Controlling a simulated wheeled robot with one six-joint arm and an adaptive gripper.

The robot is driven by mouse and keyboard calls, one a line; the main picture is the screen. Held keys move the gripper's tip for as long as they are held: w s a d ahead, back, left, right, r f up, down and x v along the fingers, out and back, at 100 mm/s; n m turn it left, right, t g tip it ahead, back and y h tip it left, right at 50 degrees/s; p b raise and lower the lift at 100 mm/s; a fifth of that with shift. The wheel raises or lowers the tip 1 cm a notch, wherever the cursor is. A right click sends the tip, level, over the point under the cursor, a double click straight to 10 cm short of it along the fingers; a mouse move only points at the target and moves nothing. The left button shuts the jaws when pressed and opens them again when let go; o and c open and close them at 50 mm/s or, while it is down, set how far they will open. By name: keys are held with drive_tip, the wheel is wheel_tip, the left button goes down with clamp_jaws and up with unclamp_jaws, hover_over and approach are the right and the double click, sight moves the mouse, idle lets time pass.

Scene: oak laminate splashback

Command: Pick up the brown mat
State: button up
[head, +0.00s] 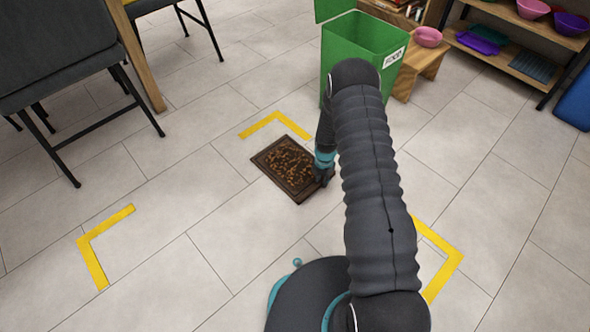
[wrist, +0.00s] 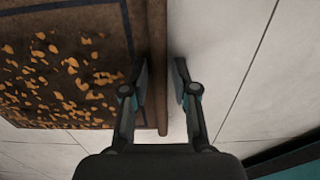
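The brown mat (head: 268,156) lies on the tiled floor left of my arm, with a dark border and a brown-orange speckled middle. In the wrist view the mat (wrist: 70,75) fills the upper left, and its plain brown edge strip runs down between my fingers. My gripper (head: 322,180) is at the mat's right edge in the head view, partly hidden by my arm. In the wrist view my gripper (wrist: 162,84) is open, with the left finger over the mat side and the right finger over bare floor. A gap shows between the right finger and the edge.
A green bin (head: 350,45) stands behind the mat, beside a small wooden stool (head: 418,68) with a pink bowl (head: 428,37). Shelves (head: 500,55) are at the back right. A dark chair (head: 60,60) is at the left. Yellow tape corners (head: 100,235) mark the otherwise clear floor.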

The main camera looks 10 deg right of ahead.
clamp_jaws()
drive_tip(key=shift+r, duration=0.15)
